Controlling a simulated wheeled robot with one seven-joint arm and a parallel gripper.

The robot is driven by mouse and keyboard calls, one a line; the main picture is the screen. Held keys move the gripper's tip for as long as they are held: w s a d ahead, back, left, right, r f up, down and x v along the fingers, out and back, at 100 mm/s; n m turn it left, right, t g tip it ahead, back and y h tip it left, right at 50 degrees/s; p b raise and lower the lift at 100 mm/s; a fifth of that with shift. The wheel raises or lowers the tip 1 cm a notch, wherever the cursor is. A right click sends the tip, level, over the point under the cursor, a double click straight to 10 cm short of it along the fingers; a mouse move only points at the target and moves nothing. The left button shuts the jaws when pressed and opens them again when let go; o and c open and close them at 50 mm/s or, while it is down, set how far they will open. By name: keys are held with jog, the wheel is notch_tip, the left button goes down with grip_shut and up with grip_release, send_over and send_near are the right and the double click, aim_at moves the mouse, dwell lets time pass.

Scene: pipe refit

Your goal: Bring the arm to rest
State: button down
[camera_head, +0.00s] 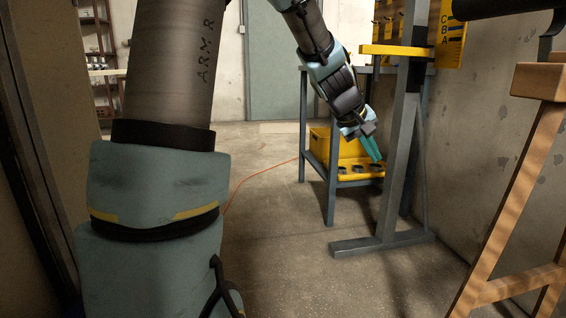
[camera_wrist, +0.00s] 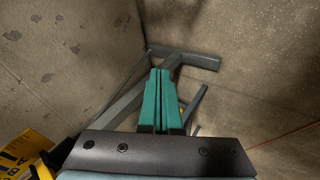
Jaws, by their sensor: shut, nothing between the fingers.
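My arm (camera_head: 172,70) rises large in the left foreground of the head view, and its far part reaches to the centre right. My gripper (camera_head: 375,156) points down and to the right, in front of the blue-grey table and close to the grey upright stand in the picture. Its teal fingers are together with nothing between them. In the wrist view my gripper (camera_wrist: 162,75) shows its two teal fingers side by side, over the grey foot of the stand. I cannot tell the exact gap between the fingers and the stand.
The grey stand (camera_head: 394,165) has a wide foot on the floor. A blue-grey table (camera_head: 329,190) holds a yellow bin (camera_head: 322,146) on its lower shelf. A wooden trestle (camera_head: 515,190) stands at the right. An orange cable (camera_head: 250,178) crosses the floor. The middle floor is otherwise clear.

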jog(key=s+a+f+m+g+y+p, duration=0.1)
jog(key=s+a+f+y+p, duration=0.2)
jog(key=s+a, duration=0.75)
jog(key=s+a+g+y+p, duration=0.1)
jog(key=s+a+y+p, duration=0.3)
jog(key=a, duration=1.4)
notch_tip(320, 180, up, 37)
jog(key=p, duration=3.8)
jog(key=shift+a, duration=0.3)
